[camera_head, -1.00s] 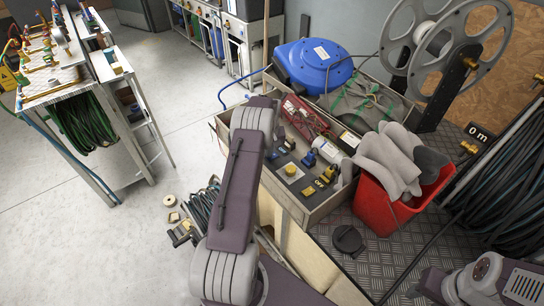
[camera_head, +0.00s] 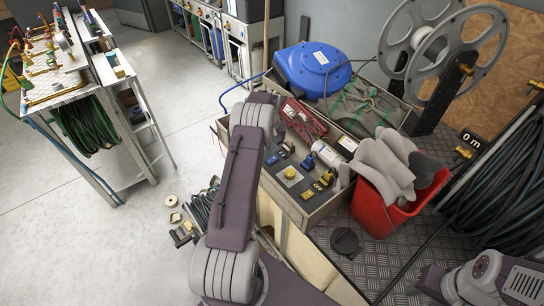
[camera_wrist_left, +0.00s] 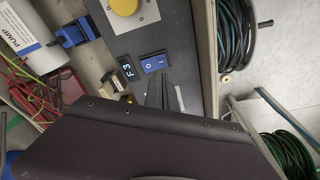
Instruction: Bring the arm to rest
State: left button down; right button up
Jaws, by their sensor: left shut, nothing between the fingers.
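My left arm (camera_head: 236,190) comes up from the bottom of the head view and stands folded in front of the tray's left side. Its gripper is hidden behind the arm links there. In the left wrist view my left gripper (camera_wrist_left: 163,90) shows as dark fingers, shut and empty, past the edge of my purple arm link. The fingers appear over the grey control panel (camera_wrist_left: 182,38), close to a blue rocker switch (camera_wrist_left: 155,62); I cannot tell the gap. Part of my right arm (camera_head: 485,281) shows at the lower right; its gripper is out of view.
The wooden tray (camera_head: 317,216) holds the panel, a blue reel (camera_head: 312,66) and tools. A red bucket (camera_head: 376,211) with grey gloves stands to its right. A hose cart (camera_head: 127,140) stands at the left.

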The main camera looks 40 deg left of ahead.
pick_arm(q)
jog(key=shift+r+p, duration=0.45)
jog(key=shift+r, duration=0.5)
